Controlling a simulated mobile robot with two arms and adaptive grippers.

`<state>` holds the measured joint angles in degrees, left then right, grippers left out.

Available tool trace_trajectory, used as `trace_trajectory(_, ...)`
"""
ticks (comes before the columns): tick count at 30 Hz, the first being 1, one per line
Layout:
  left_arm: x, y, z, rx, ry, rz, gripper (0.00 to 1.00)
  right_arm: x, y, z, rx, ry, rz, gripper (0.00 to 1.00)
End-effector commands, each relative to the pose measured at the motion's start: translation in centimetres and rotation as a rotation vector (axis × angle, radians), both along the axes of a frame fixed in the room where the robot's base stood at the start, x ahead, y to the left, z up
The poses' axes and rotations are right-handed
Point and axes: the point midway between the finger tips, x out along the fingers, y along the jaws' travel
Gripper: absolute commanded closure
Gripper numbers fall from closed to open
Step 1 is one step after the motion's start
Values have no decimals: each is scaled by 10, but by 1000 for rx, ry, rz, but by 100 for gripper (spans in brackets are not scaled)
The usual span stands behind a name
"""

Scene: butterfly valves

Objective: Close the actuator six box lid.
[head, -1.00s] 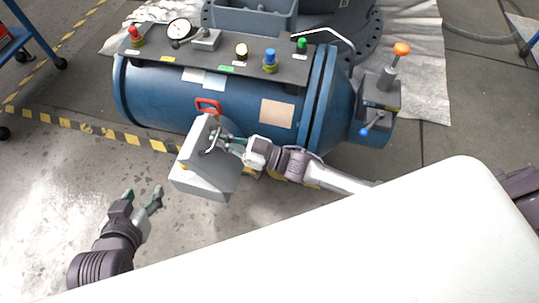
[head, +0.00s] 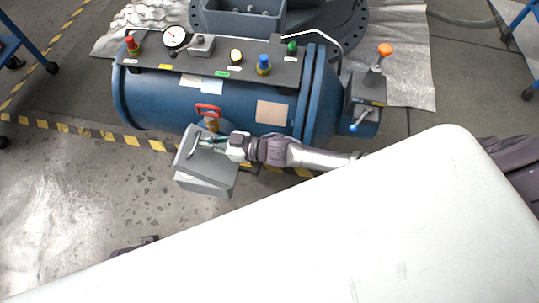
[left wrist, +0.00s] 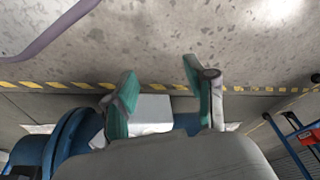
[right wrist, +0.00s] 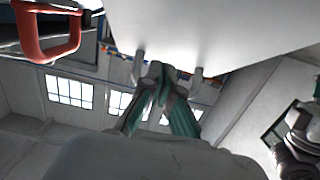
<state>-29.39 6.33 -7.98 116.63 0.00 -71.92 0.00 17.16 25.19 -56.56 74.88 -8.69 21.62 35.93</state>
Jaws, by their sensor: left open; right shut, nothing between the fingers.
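The grey actuator box (head: 207,184) is low in front of the blue cylinder in the head view. Its lid (head: 192,158) is tilted and partly lowered over it, and carries a bar handle. My right gripper (head: 208,142) is at this handle. In the right wrist view my right gripper (right wrist: 160,92) has its green fingers together, between the handle's two posts and close to the pale lid face (right wrist: 205,30). Whether they touch is unclear. My left gripper (left wrist: 160,95) is open and empty in the left wrist view; in the head view it is mostly hidden.
The blue cylinder (head: 170,98) stands behind the box, with a red handle (head: 208,109), knobs and a gauge. A lever block (head: 368,92) is at its right end. My white body covers the lower right. Bare floor lies left of the box.

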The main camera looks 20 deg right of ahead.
Motion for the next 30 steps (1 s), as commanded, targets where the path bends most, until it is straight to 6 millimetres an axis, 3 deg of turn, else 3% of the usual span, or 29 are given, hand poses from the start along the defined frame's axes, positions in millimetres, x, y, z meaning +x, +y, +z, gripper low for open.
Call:
trace_trajectory(6, -11, 1, -54, 3, 35, -5, 45, 8, 11, 0, -76, 48, 1, 100)
trace_trajectory(15, -37, 4, -109, 6, 66, -12, 45, 20, 28, -13, -199, 130, 2, 100)
trace_trajectory(21, -47, 5, -125, 7, 73, -14, 45, 27, 42, -30, -256, 176, 1, 100)
trace_trajectory(30, -41, 5, -119, 6, 66, -13, 45, 40, 61, -55, -251, 172, 2, 100)
